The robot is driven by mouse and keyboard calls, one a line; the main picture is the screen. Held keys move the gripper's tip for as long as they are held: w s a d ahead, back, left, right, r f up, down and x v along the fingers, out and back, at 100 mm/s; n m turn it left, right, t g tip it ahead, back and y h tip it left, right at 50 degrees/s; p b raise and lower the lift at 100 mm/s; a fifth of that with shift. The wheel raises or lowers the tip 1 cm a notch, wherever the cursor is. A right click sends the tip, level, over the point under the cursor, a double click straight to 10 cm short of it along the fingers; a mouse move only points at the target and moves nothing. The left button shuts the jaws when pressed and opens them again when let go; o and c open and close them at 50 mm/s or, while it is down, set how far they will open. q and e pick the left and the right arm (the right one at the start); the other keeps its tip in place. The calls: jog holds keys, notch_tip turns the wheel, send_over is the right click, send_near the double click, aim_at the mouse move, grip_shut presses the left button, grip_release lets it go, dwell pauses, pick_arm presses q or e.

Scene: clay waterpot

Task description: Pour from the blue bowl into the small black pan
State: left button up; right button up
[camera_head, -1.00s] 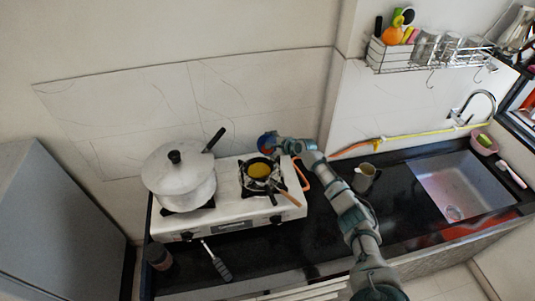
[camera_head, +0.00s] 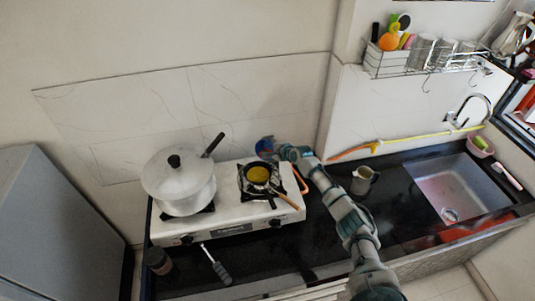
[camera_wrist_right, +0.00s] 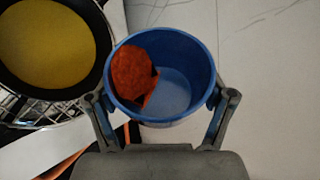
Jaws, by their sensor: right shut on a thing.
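The blue bowl (camera_head: 266,147) is held by my right gripper (camera_head: 279,150), just behind the small black pan. In the right wrist view my right gripper (camera_wrist_right: 160,112) has one finger on each side of the blue bowl (camera_wrist_right: 188,112). A rough orange-red lump (camera_wrist_right: 131,68) lies inside, against its left wall. The small black pan (camera_head: 248,187) sits on the right burner with yellow contents (camera_head: 258,174). In the right wrist view the small black pan (camera_wrist_right: 42,92) is left of the bowl, its edge close to the bowl's rim. My left gripper is not in view.
A lidded white pot (camera_head: 180,188) stands on the left of the white stove (camera_head: 228,220). A jug (camera_head: 362,181) stands on the black counter right of my arm, before the sink (camera_head: 458,190). A wall (camera_head: 250,105) is close behind the bowl.

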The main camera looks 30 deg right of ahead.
jog(key=shift+a+r, duration=0.2)
jog(key=shift+a, duration=0.3)
jog(key=shift+s+a+n+h, duration=0.1)
jog(key=shift+a+n+h, duration=0.1)
jog(key=shift+n+h, duration=0.1)
jog(key=shift+d, duration=0.4)
jog(key=shift+d+f, duration=0.1)
jog(key=shift+d, duration=0.1)
jog(key=shift+d+f, duration=0.1)
jog(key=shift+d, duration=0.1)
jog(key=shift+a+n+t, duration=0.3)
jog(key=shift+a, duration=0.25)
jog(key=shift+s+a+r+h, duration=0.1)
jog(key=shift+a+r+h, duration=0.15)
jog(key=shift+h, duration=0.15)
jog(key=shift+d+f, duration=0.1)
jog(key=shift+d, duration=0.4)
jog(key=shift+s+a+r+n+t+h, duration=0.1)
jog(key=shift+a+r+n+t+h, duration=0.1)
jog(key=shift+a+n+t+h, duration=0.25)
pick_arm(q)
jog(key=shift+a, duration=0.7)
pick_arm(e)
jog(key=shift+a+r, duration=0.1)
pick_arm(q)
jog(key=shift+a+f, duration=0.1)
